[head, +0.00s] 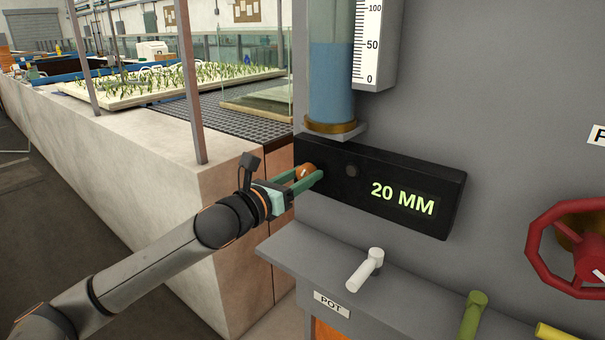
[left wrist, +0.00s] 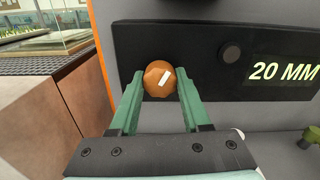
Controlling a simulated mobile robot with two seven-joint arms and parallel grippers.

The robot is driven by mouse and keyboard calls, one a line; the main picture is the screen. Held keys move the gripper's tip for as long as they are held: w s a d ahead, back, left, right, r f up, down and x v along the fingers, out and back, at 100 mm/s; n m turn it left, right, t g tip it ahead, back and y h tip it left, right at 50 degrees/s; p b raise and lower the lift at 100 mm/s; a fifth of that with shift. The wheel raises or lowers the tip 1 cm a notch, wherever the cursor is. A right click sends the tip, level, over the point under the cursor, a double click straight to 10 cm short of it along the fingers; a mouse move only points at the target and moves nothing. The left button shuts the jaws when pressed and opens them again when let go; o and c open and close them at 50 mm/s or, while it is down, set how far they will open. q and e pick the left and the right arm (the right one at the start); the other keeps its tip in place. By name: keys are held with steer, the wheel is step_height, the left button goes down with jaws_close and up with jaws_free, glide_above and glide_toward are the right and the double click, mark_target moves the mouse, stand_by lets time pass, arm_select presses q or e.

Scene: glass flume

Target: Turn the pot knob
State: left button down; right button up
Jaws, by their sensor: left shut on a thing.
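An orange-brown faceted knob (head: 304,171) sits at the left end of a black display box (head: 410,173) reading 20 MM. My left gripper (head: 309,179) is at this knob, its green fingers shut on its two sides. In the left wrist view the knob (left wrist: 160,79) shows between the fingertips (left wrist: 160,84), with a white mark tilted up to the right. My right gripper is not in view.
A small dark button (head: 352,170) is on the box, right of the knob. A water tube (head: 332,70) with a white scale (head: 377,40) stands above. A green handle (head: 472,315) and a red wheel (head: 545,238) are at the right. A concrete flume wall (head: 130,165) is at the left.

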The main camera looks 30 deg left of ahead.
arm_select(q)
steer(key=shift+r+n+p, duration=0.15)
steer(key=shift+n+p, duration=0.65)
steer(key=shift+n, duration=0.4)
steer(key=n+p, duration=0.1)
steer(key=n, duration=0.1)
steer(key=shift+n+p, duration=0.3)
steer(key=shift+n, duration=0.1)
steer(key=n+p, duration=0.3)
steer(key=n, duration=0.3)
steer(key=shift+p, duration=0.4)
steer(key=n+p, duration=0.3)
steer(key=n, duration=0.2)
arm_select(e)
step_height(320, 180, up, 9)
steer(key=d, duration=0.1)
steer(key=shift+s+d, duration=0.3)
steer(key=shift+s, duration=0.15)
arm_select(q)
steer(key=shift+n, duration=0.4)
steer(key=shift+c, duration=1.9)
jaws_free()
